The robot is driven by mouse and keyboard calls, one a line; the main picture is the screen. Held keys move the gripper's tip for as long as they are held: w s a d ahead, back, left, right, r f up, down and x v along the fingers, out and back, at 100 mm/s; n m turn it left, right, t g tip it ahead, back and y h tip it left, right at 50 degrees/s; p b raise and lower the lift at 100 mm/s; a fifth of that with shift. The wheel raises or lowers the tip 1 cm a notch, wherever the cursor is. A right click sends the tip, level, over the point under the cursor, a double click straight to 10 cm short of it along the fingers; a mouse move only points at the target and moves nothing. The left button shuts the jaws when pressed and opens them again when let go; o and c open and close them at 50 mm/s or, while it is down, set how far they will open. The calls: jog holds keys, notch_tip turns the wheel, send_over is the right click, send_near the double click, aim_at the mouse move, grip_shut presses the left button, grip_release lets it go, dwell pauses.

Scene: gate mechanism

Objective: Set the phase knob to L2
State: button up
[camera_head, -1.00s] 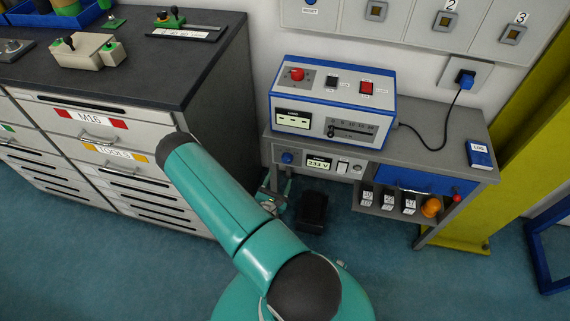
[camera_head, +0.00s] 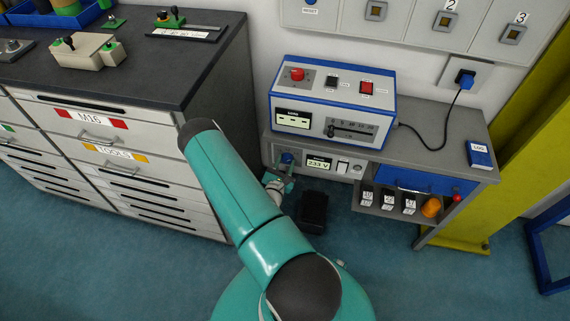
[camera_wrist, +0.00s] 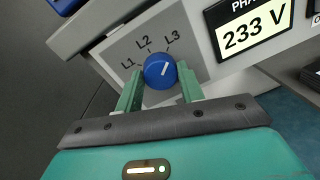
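The blue phase knob (camera_wrist: 160,71) sits on a grey panel in the wrist view, with the labels L1, L2 and L3 around it. Its white mark points up and right, toward L3. My gripper (camera_wrist: 160,80) is open, with one green finger on each side of the knob. The fingertips are close to its sides; I cannot tell whether they touch. The display (camera_wrist: 252,32) beside it reads 233 V. In the head view, the knob (camera_head: 287,158) is at the left of the bench's lower panel, partly hidden by my gripper (camera_head: 281,173).
A blue-and-white instrument box (camera_head: 333,107) stands on the grey bench (camera_head: 440,125) above the panel. A drawer cabinet (camera_head: 150,140) is to the left. A black object (camera_head: 312,212) is on the floor below the panel. A yellow post (camera_head: 520,160) stands at right.

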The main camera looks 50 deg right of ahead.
jog(key=shift+c, duration=0.9)
jog(key=shift+a+n, duration=0.1)
jog(key=shift+n, duration=0.2)
jog(key=shift+o, duration=0.2)
jog(key=n, duration=0.4)
jog(key=shift+f, duration=0.1)
jog(key=shift+n, duration=2.8)
jog(key=shift+c, duration=0.2)
jog(key=o, duration=1)
